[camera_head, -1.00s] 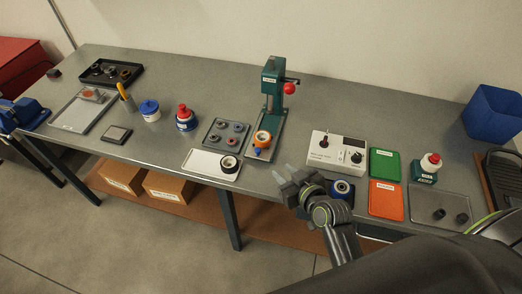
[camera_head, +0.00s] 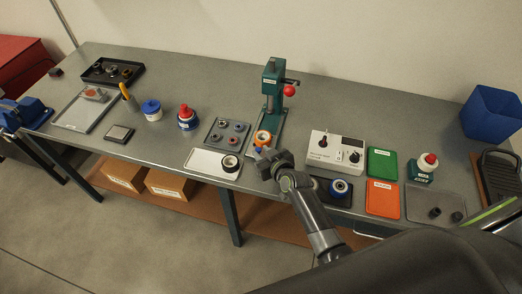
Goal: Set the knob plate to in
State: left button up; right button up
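A green press (camera_head: 271,85) with a red ball on its lever stands at the middle of the bench. My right gripper (camera_head: 262,163) is just in front of the blue knob, at the base's front end. It is seen from behind, so its finger gap and any contact with the knob are unclear. My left gripper is not in view.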

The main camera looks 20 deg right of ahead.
jog(key=shift+w+a+f, duration=0.1)
jog(key=shift+w+f, duration=0.1)
jog(key=shift+w, duration=0.35)
